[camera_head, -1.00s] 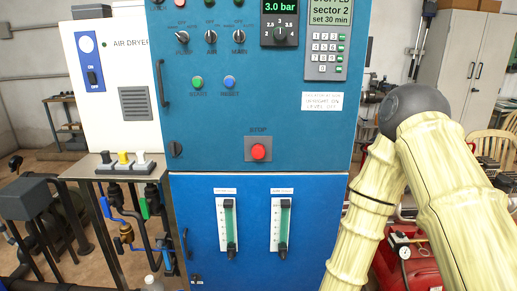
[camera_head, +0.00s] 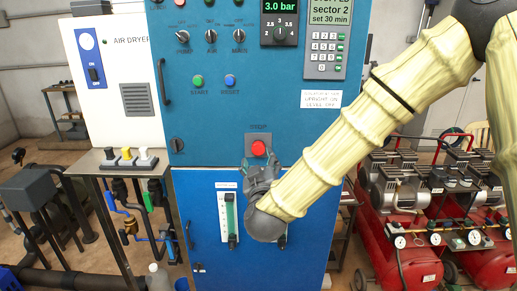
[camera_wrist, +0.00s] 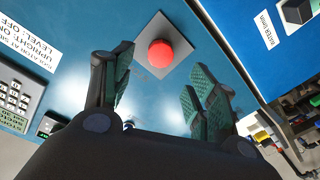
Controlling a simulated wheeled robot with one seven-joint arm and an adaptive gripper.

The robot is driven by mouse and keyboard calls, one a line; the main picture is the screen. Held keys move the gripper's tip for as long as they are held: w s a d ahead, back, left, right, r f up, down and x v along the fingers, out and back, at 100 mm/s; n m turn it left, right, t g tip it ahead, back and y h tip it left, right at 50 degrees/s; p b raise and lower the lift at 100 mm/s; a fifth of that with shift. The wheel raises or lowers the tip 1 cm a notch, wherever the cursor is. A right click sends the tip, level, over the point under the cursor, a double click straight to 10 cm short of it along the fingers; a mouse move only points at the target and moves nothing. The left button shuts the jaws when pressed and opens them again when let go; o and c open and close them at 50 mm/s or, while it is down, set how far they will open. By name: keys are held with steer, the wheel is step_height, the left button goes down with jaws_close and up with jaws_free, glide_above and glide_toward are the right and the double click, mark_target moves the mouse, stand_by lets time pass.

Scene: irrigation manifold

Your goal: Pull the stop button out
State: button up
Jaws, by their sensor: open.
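The red stop button (camera_head: 258,148) sits on a grey square plate on the blue control panel (camera_head: 215,125), under a STOP label. In the wrist view the round red button (camera_wrist: 160,54) shows on its plate (camera_wrist: 177,36), beyond the fingertips and roughly between them. My gripper (camera_wrist: 158,88) is open, with one green-padded finger to the left and the other to the right of the button, and nothing between them. In the head view my gripper (camera_head: 257,170) is just below the button, partly hidden by my wrist. The fingers do not appear to touch the button.
Green START (camera_head: 198,80) and blue RESET (camera_head: 230,80) buttons are above left. A keypad (camera_head: 325,55) is at upper right. A flow gauge (camera_head: 230,218) is below, and another is mostly hidden behind my arm. Red compressors (camera_head: 420,215) stand at the right.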

mark_target(259, 150)
steer(key=w+p, duration=0.2)
steer(key=w, duration=0.6)
steer(key=shift+a, duration=0.2)
